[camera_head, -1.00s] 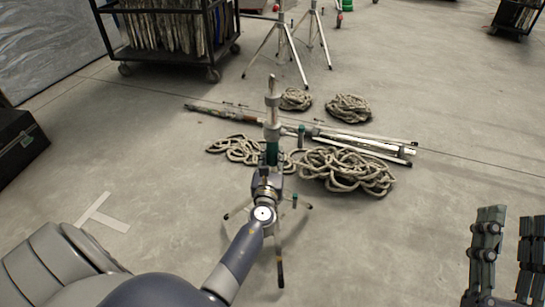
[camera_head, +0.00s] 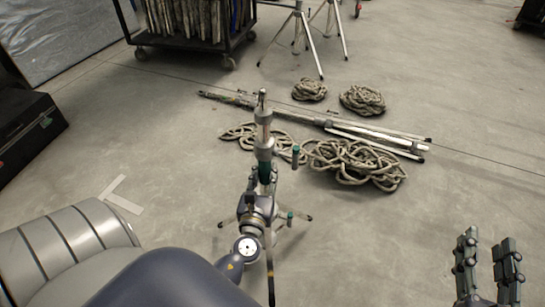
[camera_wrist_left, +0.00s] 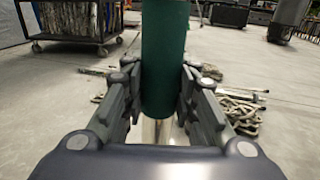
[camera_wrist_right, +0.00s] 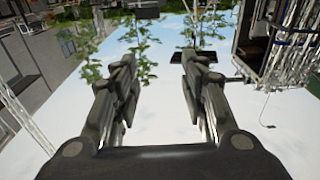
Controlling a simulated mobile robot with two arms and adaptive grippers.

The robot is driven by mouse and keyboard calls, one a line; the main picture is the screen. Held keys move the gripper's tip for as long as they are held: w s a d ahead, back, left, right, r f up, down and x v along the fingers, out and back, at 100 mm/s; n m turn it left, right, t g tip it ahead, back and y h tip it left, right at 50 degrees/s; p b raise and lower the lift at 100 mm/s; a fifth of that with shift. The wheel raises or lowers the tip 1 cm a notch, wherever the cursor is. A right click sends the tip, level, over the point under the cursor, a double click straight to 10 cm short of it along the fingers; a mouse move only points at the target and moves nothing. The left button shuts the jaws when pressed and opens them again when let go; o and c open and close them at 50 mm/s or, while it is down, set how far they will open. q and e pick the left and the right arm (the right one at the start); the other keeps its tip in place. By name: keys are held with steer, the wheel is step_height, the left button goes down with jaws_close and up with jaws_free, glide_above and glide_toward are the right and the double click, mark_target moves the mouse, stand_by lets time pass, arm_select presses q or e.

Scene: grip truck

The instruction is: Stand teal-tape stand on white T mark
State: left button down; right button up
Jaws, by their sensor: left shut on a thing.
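The teal-tape stand (camera_head: 264,140) stands upright in the middle of the head view, its legs spread low. My left gripper (camera_head: 262,185) is shut on its teal-taped section, which fills the space between the fingers in the left wrist view (camera_wrist_left: 165,60). My arm hides part of its lower column and legs. The white T mark (camera_head: 124,195) lies on the floor to the left of the stand, partly hidden by my left arm. My right gripper (camera_head: 488,272) is open and empty at the lower right, with only background between its fingers in the right wrist view (camera_wrist_right: 157,75).
Rope coils (camera_head: 352,163) and a folded stand (camera_head: 375,135) lie on the floor behind the held stand. A black case (camera_head: 28,130) is at the left. A wheeled cart (camera_head: 190,40) stands at the back.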

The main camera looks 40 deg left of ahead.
mark_target(261, 163)
arm_select(q)
steer(key=shift+s+d+r, duration=0.1)
steer(key=shift+s+r, duration=0.15)
steer(key=shift+s, duration=0.25)
steer(key=shift+s+d+r, duration=0.1)
steer(key=shift+s+r, duration=0.1)
steer(key=shift+s, duration=0.3)
steer(key=shift+s+r, duration=0.2)
steer(key=shift+s, duration=0.05)
steer(key=shift+r+p, duration=0.2)
steer(key=shift+p, duration=0.2)
steer(key=shift+r+p, duration=0.35)
steer(key=shift+r, duration=0.05)
steer(key=shift+r+p, duration=0.45)
arm_select(e)
steer(key=shift+s+d+f+g+h, duration=0.85)
steer(key=shift+f+g, duration=0.75)
steer(key=shift+f, duration=1.15)
steer(key=shift+s+d+f+g+h, duration=0.4)
steer(key=shift+s+f+g, duration=0.95)
steer(key=shift+f, duration=1.4)
arm_select(q)
steer(key=shift+r+p, duration=1.05)
steer(key=shift+r, duration=0.2)
arm_select(e)
steer(key=s+d+f+g+h, duration=0.1)
steer(key=s+d+f+g, duration=0.3)
steer(key=s+f+g, duration=0.3)
steer(key=shift+s+m, duration=0.4)
steer(key=shift+s, duration=1.55)
